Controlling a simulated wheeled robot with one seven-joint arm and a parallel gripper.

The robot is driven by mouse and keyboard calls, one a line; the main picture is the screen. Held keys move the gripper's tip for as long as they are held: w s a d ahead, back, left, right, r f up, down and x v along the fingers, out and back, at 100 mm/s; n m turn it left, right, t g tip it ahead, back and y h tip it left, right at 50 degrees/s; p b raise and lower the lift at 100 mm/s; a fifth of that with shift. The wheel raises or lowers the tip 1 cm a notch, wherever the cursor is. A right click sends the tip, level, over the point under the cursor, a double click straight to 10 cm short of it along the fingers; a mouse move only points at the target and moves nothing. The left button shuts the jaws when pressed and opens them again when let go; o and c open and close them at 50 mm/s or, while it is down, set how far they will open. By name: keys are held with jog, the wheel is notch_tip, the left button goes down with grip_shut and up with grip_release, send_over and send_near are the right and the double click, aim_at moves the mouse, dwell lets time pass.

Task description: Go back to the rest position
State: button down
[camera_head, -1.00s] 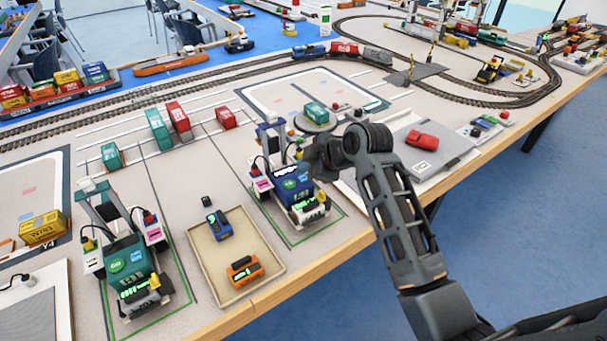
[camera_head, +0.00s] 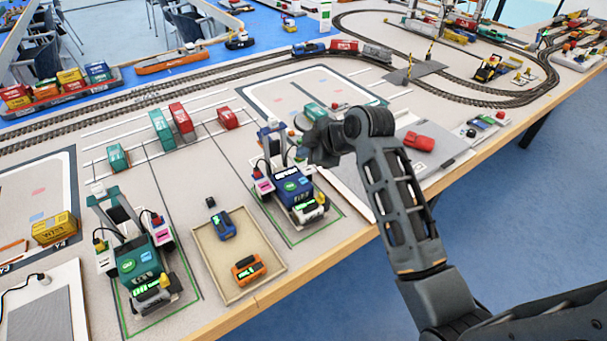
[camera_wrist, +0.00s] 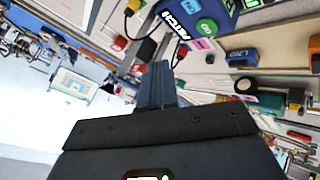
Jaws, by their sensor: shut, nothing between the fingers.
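My gripper (camera_wrist: 156,88) shows in the wrist view as two dark blue fingers shut together, with nothing between them. In the head view my arm reaches in from the lower right, and its dark end (camera_head: 316,143) hangs beside the right gantry crane (camera_head: 272,140), partly hiding the area behind it. A blue container (camera_head: 292,186) with a green label sits at that crane. The same blue container (camera_wrist: 208,14) appears at the top of the wrist view, apart from the fingers.
The left gantry crane (camera_head: 107,200) stands with a teal container (camera_head: 137,260). A tan tray (camera_head: 212,268) holds blue and orange vehicles. A red car (camera_head: 418,141) sits on a grey case (camera_head: 445,155) right of my arm. Open blue floor (camera_head: 530,240) lies beyond the table edge.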

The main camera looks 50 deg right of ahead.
jog(key=shift+r, duration=0.15)
dwell(0.4)
jog(key=s+a+f+m+t, duration=0.1)
jog(key=s+a+f+m, duration=0.25)
jog(key=s+a, duration=0.5)
jog(key=s+a+f+m+t, duration=0.15)
jog(key=s+a+f, duration=0.25)
jog(key=s+a, duration=0.4)
jog(key=s+a+r+m+t, duration=0.1)
jog(key=s+a+r, duration=0.2)
jog(key=s+r, duration=0.3)
jog(key=s+a+r+m+t+b, duration=0.1)
jog(key=s+r, duration=0.5)
jog(key=s, duration=0.7)
jog(key=shift+s+a+r+m+t+y+b, duration=0.25)
jog(key=shift+a+m+t, duration=0.35)
jog(key=shift+a, duration=0.5)
